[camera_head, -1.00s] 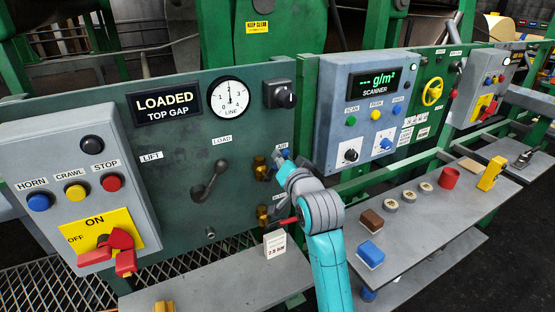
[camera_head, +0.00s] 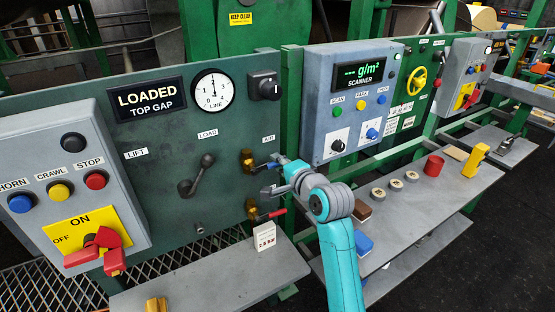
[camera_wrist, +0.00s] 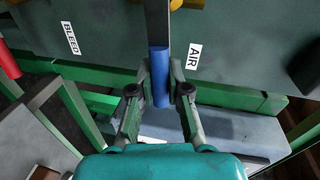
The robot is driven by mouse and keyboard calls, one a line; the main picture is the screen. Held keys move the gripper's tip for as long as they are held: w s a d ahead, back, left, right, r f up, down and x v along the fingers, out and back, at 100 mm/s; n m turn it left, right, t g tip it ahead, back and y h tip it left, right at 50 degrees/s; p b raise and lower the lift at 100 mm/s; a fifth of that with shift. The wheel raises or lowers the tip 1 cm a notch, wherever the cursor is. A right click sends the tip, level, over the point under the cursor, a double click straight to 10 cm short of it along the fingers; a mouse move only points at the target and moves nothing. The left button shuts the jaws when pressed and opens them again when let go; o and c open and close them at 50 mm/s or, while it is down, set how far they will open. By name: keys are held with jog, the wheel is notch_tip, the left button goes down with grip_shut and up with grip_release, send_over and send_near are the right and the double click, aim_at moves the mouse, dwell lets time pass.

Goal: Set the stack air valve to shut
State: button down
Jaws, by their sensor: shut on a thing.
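The stack air valve (camera_head: 247,160) is a brass body on the dark green panel, just left of and below its AIR label (camera_head: 268,138). Its blue-sleeved lever (camera_head: 267,166) points to the right, roughly level in the head view. In the wrist view the blue lever sleeve (camera_wrist: 160,75) runs between my fingers, with a grey shank beyond it. My gripper (camera_head: 277,175) is shut on the lever, and its fingers (camera_wrist: 160,84) stand on both sides of the sleeve. My gripper partly hides the lever's end in the head view.
The bleed valve (camera_head: 252,208) with a red lever (camera_head: 272,213) sits just below. A white tag card (camera_head: 265,236) stands on the shelf under it. The scanner box (camera_head: 352,105) is close on the right.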

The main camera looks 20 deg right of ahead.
jog(key=shift+f+m, duration=0.45)
jog(key=shift+m, duration=0.05)
jog(key=shift+f, duration=0.1)
jog(key=c, duration=1.1)
grip_release()
jog(key=v, duration=1.2)
jog(key=shift+d, duration=0.1)
